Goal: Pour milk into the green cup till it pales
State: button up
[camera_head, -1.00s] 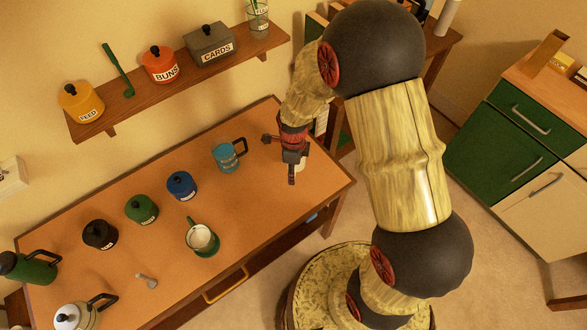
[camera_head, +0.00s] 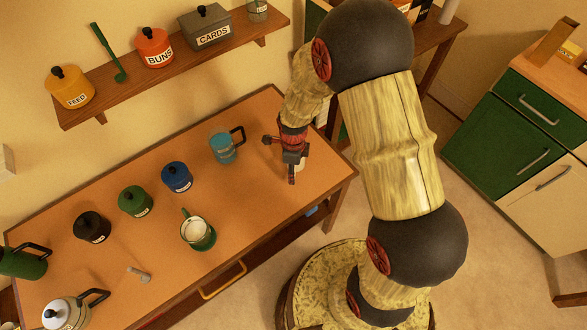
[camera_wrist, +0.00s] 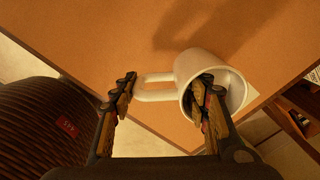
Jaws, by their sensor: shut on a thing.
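The green cup (camera_head: 198,234) stands on the table (camera_head: 240,185) at front centre, its handle toward the back left; its inside looks pale. My gripper (camera_head: 291,176) is low over the table's right end, well to the right of the cup. In the wrist view my gripper (camera_wrist: 167,98) is shut on a white mug-like vessel (camera_wrist: 195,66). One finger reaches into its mouth and the other is at the outer end of its handle (camera_wrist: 153,87). The vessel is mostly hidden behind the gripper in the head view. I cannot tell what is in it.
A blue mug (camera_head: 222,148), a blue pot (camera_head: 177,177), a green pot (camera_head: 135,201) and a black pot (camera_head: 92,227) line the table's back. A white kettle (camera_head: 64,315) and small grey item (camera_head: 138,274) are front left. A shelf (camera_head: 165,68) hangs behind.

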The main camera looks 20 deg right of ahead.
jog(key=shift+f+b, duration=0.35)
jog(key=shift+f, duration=0.2)
dwell(0.4)
jog(key=o, duration=1.7)
notch_tip(320, 180, up, 12)
jog(key=shift+s, duration=0.1)
